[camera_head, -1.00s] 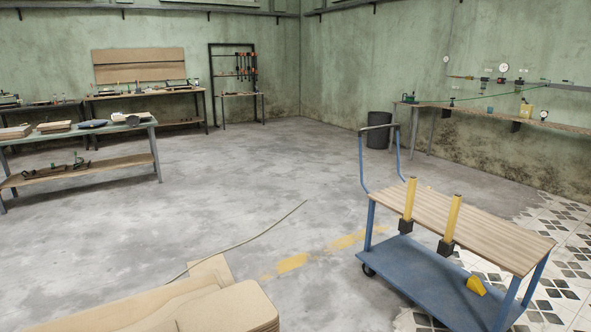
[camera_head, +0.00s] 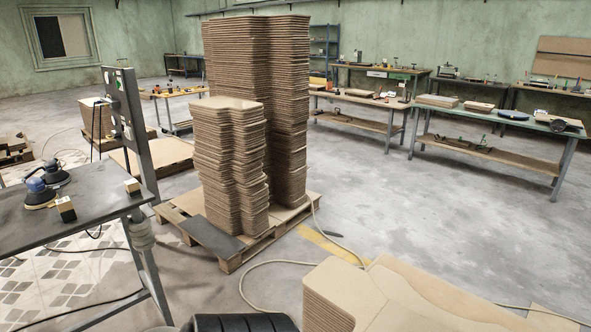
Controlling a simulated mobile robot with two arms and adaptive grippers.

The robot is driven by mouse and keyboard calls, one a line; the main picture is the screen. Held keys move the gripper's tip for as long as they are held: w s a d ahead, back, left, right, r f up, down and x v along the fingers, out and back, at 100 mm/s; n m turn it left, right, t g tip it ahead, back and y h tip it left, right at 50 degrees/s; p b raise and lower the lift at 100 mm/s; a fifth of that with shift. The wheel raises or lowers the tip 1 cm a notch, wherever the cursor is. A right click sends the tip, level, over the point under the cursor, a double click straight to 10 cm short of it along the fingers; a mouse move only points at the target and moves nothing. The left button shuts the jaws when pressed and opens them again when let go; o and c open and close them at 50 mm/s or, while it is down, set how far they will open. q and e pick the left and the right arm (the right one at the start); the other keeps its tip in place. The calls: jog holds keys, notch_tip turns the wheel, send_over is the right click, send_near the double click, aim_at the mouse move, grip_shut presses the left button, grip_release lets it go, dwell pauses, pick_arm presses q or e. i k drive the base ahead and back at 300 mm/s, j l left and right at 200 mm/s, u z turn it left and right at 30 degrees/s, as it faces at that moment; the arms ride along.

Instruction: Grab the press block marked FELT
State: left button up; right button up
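No marking FELT is legible in the head view, so I cannot tell which thing is the press block. Two small blocks with pale wooden and dark faces are on the dark workbench (camera_head: 95,207) at the left: a near block (camera_head: 65,209) and a far block (camera_head: 132,186) by the bench's right edge. Two blue-topped round tools, a near one (camera_head: 38,192) and a far one (camera_head: 55,173), lie on the bench behind the near block. Neither of my grippers is in view.
Tall stacks of curved boards (camera_head: 230,160) stand on a wooden pallet (camera_head: 228,262) in the middle. Another board stack (camera_head: 330,295) is at the bottom right. A hose (camera_head: 262,268) crosses the floor between them. Open floor (camera_head: 450,220) lies to the right.

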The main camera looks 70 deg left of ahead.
aim_at(132, 187)
jog(key=u, duration=3.4)
jog(key=i+l, duration=0.4)
jog(key=i, duration=0.2)
